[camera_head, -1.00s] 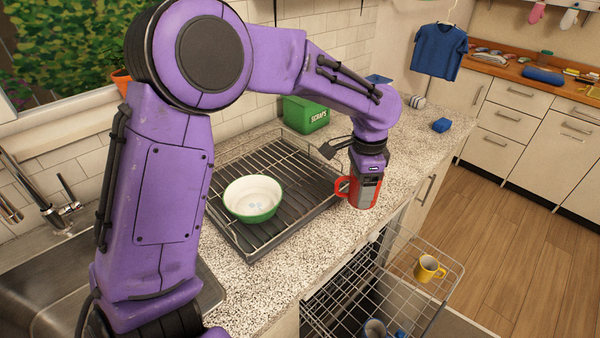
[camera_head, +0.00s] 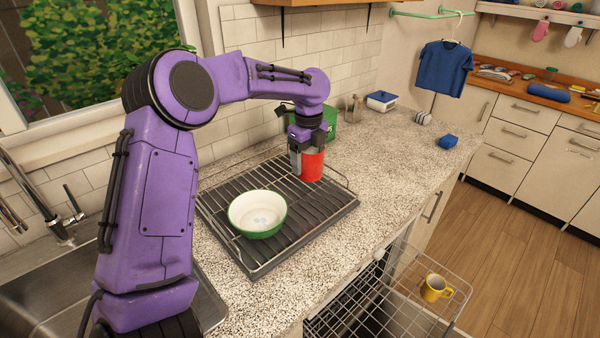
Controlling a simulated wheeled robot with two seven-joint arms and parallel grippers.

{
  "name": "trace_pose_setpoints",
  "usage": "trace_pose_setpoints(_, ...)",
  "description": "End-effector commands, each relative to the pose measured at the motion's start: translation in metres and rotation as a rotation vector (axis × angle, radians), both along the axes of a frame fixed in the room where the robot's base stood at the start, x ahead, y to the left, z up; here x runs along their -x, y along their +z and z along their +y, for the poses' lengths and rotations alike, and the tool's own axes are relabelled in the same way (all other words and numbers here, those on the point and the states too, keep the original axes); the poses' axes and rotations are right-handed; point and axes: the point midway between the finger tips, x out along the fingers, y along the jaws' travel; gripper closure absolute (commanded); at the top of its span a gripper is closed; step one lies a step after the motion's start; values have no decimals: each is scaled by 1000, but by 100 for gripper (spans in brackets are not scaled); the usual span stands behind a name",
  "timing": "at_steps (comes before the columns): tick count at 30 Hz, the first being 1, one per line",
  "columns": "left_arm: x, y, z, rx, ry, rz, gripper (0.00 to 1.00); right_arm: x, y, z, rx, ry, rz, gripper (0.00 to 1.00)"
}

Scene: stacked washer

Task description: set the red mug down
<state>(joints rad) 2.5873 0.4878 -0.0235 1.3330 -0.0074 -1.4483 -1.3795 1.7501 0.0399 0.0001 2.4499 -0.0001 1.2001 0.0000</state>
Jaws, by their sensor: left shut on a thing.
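The red mug (camera_head: 313,165) is at the far right part of the black dish rack (camera_head: 262,266) on the counter. My left gripper (camera_head: 303,152) comes down on it from above and is shut on it. The mug looks upright. I cannot tell whether its base touches the rack's bars. Its handle is not visible. My right gripper is not in view.
A green-and-white bowl (camera_head: 257,214) stands in the rack, left of the mug. A green box (camera_head: 323,128) is close behind the gripper. A pulled-out wire dishwasher rack with a yellow mug (camera_head: 435,288) is below the counter.

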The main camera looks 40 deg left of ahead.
Motion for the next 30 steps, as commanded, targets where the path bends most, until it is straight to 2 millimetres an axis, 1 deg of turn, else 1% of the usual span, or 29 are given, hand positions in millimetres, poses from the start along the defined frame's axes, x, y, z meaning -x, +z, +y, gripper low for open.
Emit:
trace_pose_setpoints(1, -1, -7, 7, 2, 2, 0, 70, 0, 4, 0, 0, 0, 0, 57)
trace_pose_setpoints(3, -2, -17, 15, 1, 1, 0, 70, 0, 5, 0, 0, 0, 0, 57)
trace_pose_setpoints(8, -3, -31, 27, 1, 1, -1, 70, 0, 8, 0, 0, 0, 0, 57)
trace_pose_setpoints(10, -3, -41, 35, 0, 2, 0, 70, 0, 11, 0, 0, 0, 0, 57)
trace_pose_setpoints(12, -3, -55, 33, 1, -1, 1, 70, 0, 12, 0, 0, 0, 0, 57)
trace_pose_setpoints(15, -3, -68, 33, 0, -1, -1, 70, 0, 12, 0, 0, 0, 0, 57)
trace_pose_setpoints(26, -3, -72, 32, 0, -1, -2, 70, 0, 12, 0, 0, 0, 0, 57)
trace_pose_setpoints(27, -3, -73, 32, 0, -1, -2, 23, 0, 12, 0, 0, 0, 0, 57)
trace_pose_setpoints(29, -3, -73, 32, 0, -1, -2, 4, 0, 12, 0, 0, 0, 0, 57)
trace_pose_setpoints(30, -3, -73, 32, 0, -1, -2, 4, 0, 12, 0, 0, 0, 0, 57)
